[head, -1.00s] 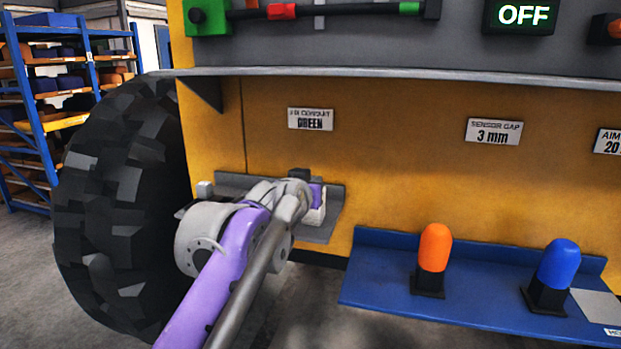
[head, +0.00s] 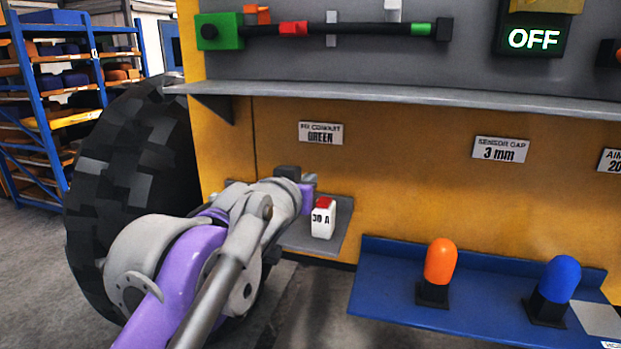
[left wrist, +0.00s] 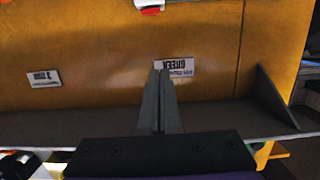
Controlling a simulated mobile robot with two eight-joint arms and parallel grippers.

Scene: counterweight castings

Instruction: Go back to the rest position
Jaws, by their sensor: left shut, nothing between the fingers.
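My left gripper (head: 309,184) is in front of the yellow panel, up and to the left of a small white block with a red top marked 30 A (head: 323,219). The block stands upright on a small grey shelf (head: 298,239), and the gripper is apart from it. In the left wrist view the gripper's two fingers (left wrist: 160,78) are pressed together with nothing between them. The block's edge (left wrist: 151,8) shows at the top of that view. My right gripper is in neither view.
A long grey ledge (head: 400,97) juts out above the gripper. A blue shelf (head: 385,290) at the right holds an orange-capped part (head: 440,262) and a blue-capped part (head: 559,280). A large black tyre (head: 120,190) stands at the left, close to my arm.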

